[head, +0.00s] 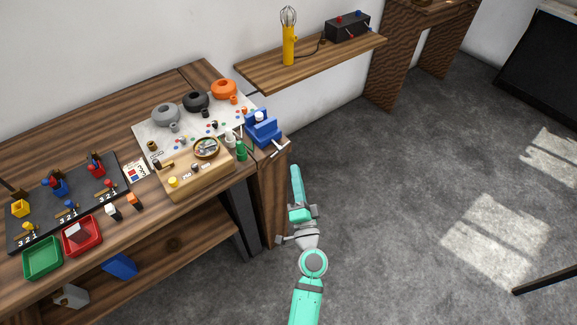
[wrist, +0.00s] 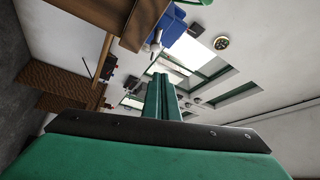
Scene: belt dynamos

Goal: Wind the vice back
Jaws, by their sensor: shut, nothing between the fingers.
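The blue vice (head: 264,133) sits at the right end of the wooden workbench, with a pale metal bar at its front edge. A small light-coloured piece shows at its top; I cannot tell whether the jaws grip it. A blue body, likely the vice, shows upper middle in the wrist view (wrist: 172,25), with a pale handle-like part beside it. My gripper (head: 295,168) is out past the bench end, to the right of and below the vice in the head view, apart from it. Its teal fingers are together and empty, as the wrist view also shows (wrist: 162,77).
A wooden block (head: 190,175) with a round dial-like part, green and white cylinders, and grey, black and orange rings stand left of the vice. Red (head: 82,236) and green (head: 42,258) trays lie farther left. A wall shelf (head: 315,62) is behind.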

